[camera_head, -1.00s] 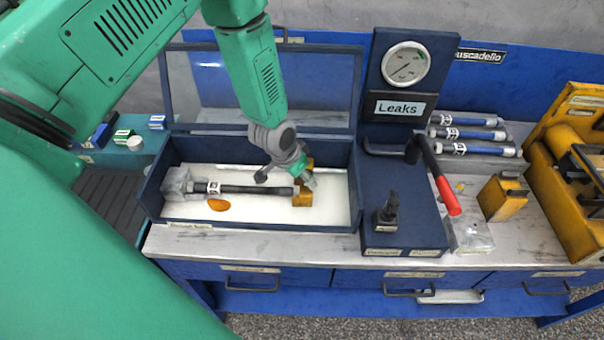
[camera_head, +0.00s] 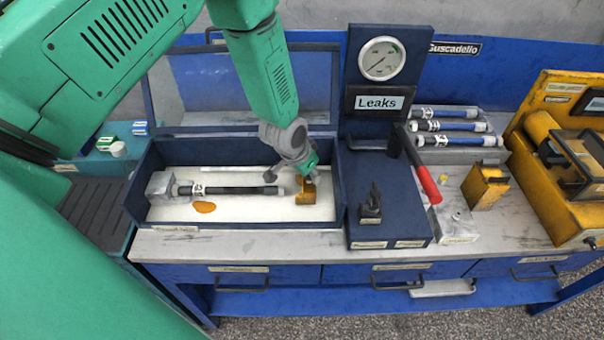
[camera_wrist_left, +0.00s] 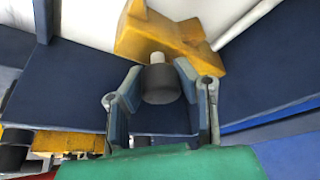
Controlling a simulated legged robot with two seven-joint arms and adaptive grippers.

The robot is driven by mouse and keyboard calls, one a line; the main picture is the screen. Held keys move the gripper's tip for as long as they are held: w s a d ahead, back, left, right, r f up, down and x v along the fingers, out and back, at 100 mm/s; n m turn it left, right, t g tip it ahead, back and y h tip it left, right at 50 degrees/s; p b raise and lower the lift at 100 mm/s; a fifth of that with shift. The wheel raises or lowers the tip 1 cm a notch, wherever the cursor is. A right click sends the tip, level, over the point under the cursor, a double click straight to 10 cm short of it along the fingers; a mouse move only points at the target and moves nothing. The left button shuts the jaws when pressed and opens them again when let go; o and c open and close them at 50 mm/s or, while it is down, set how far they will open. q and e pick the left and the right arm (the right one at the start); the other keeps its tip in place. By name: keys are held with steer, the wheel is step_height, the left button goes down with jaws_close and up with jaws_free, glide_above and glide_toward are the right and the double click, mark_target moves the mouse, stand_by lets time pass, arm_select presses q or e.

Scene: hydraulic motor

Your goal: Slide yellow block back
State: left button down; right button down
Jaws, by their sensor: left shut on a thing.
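The yellow block (camera_head: 306,196) stands near the right end of the blue open-lidded box (camera_head: 131,205), on its white floor. A dark cylinder (camera_head: 235,190) with a pale rod end lies to its left, with a small gap between them. My left gripper (camera_head: 308,178) is down at the top of the block, partly hiding it. In the left wrist view, the yellow block (camera_wrist_left: 150,36) is just beyond the fingers, and a black knob (camera_wrist_left: 160,84) with a white tip sits between the fingers (camera_wrist_left: 160,90). My right gripper is out of view.
The box's right wall is close to the block. A Leaks gauge panel (camera_head: 382,62), a red-handled lever (camera_head: 428,185), several blue-black cylinders and a yellow block-like part (camera_head: 484,187) stand to the right. An orange patch (camera_head: 204,207) lies on the box floor.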

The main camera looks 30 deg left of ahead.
arm_select(q)
steer(key=c, duration=1.2)
jaws_free()
steer(key=shift+d+f, duration=0.1)
steer(key=shift+d, duration=0.15)
steer(key=shift+a, duration=0.3)
steer(key=shift+s+a+r, duration=0.1)
steer(key=shift+a+r, duration=0.2)
steer(key=shift+r, duration=0.25)
steer(key=v, duration=1)
steer(key=shift+s+r, duration=0.3)
steer(key=shift+s, duration=0.05)
steer(key=shift+o, duration=0.2)
steer(key=w+d+r+m+g+y+b, duration=0.1)
steer(key=w+d+r+m+g+b, duration=0.1)
steer(key=w+r+m+g, duration=0.35)
steer(key=shift+m+t, duration=0.75)
steer(key=shift+m, duration=0.1)
steer(key=f, duration=0.5)
steer(key=f+p, duration=0.1)
steer(key=f, duration=0.9)
steer(key=shift+s+f, duration=0.15)
steer(key=shift+s, duration=0.25)
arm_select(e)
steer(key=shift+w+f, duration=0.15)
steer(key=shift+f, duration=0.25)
